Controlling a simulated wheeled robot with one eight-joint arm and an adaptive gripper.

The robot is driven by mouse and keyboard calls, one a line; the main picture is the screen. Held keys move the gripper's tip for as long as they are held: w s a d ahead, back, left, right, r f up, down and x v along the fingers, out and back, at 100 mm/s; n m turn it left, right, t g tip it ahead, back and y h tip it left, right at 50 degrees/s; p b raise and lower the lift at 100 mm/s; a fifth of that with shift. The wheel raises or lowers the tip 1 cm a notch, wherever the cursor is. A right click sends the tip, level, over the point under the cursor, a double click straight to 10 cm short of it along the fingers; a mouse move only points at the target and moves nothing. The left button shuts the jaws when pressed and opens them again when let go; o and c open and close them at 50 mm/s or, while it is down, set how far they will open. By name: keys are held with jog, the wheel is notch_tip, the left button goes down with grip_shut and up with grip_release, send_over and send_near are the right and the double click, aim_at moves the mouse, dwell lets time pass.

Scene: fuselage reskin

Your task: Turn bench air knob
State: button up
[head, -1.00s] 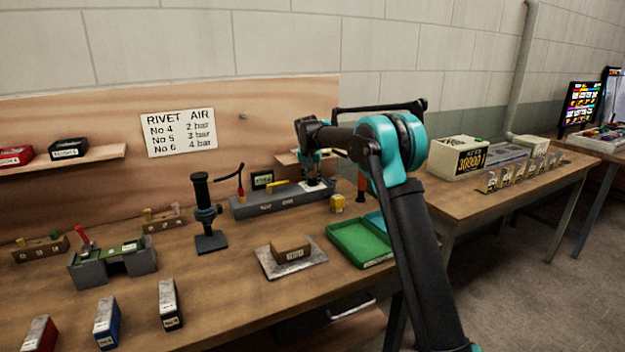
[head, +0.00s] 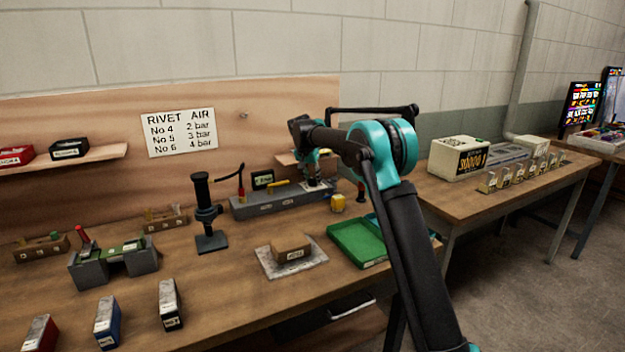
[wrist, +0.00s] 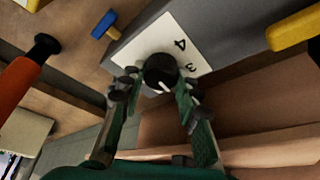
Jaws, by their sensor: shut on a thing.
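The bench air knob (wrist: 160,73) is a round black knob with a white pointer line, on a white dial plate (wrist: 180,36) where the figures 4 and 3 show in the wrist view. My gripper (wrist: 158,88) has its two fingers on either side of the knob, shut on it. In the head view my gripper (head: 316,172) is small and partly hidden by my arm, at the right end of the long grey unit (head: 275,203). The knob itself is hard to make out there.
A yellow handle (wrist: 293,32), a blue piece (wrist: 104,24) and an orange-handled tool (wrist: 18,88) lie around the knob in the wrist view. In the head view a green tray (head: 355,241), a brown block (head: 290,245) and a black stand (head: 206,215) are on the bench.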

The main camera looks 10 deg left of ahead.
jog(key=o, duration=1.2)
jog(key=shift+c, duration=0.2)
jog(key=shift+n, duration=0.3)
